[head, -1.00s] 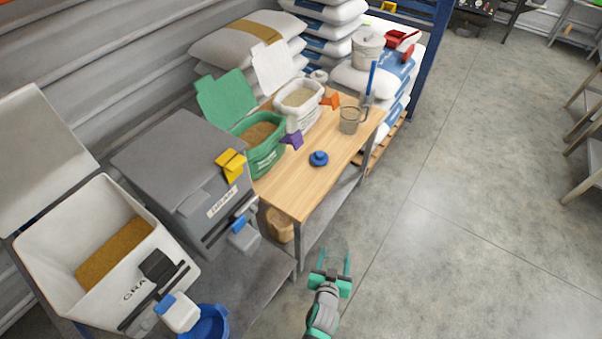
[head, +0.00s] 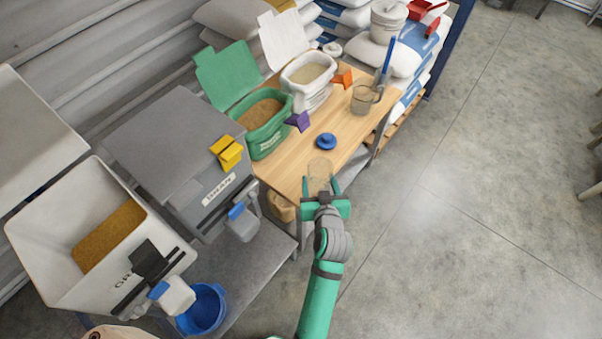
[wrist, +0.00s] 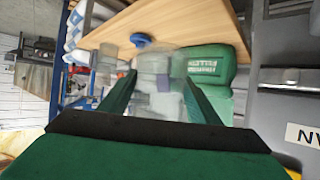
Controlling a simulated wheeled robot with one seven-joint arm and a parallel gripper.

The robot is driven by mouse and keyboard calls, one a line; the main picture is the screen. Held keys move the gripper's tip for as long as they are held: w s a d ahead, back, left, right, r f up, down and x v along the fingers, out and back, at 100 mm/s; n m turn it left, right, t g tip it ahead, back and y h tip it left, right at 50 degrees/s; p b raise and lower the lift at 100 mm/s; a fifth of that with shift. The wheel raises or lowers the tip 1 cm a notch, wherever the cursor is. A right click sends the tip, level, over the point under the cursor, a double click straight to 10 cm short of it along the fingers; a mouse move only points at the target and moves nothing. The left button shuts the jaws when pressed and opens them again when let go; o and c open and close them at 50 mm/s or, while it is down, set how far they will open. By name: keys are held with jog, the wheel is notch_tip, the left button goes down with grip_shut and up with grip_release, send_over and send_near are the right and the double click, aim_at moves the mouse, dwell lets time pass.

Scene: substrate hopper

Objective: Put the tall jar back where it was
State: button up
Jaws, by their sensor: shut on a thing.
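My gripper (head: 320,190) is shut on a clear, see-through jar (head: 320,168), which looks upright between the fingers. In the head view the jar overlaps the near edge of the wooden table (head: 292,172); I cannot tell whether it touches the top. In the wrist view the jar (wrist: 157,66) stands between my two green fingers (wrist: 158,88). A blue lid with a knob (head: 326,141) lies on the tabletop just behind the jar, and it also shows in the wrist view (wrist: 141,40).
A green open bin (head: 263,137) and white open bin (head: 306,86) stand along the table's back. A clear jug (head: 362,98) is at the far right end. Grey and white hoppers (head: 182,160) and a blue bucket (head: 203,310) are left. The floor at right is clear.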

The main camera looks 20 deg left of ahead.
jog(key=shift+a+r+n, duration=0.15)
jog(key=shift+a+r, duration=0.1)
jog(key=shift+a, duration=0.3)
jog(key=shift+a+r+n, duration=0.15)
jog(key=shift+a+r, duration=0.05)
jog(key=shift+a, duration=0.3)
jog(key=w+a+f, duration=0.2)
jog(key=w+f, duration=0.1)
jog(key=w+a+f, duration=0.5)
jog(key=w+f, duration=0.1)
jog(key=w, duration=0.1)
jog(key=shift+a+f, duration=0.2)
jog(key=shift+a, duration=0.1)
jog(key=shift+w+f, duration=0.15)
jog(key=shift+f, duration=1.45)
jog(key=shift+f, duration=0.15)
jog(key=o, duration=1.4)
jog(key=shift+o, duration=0.2)
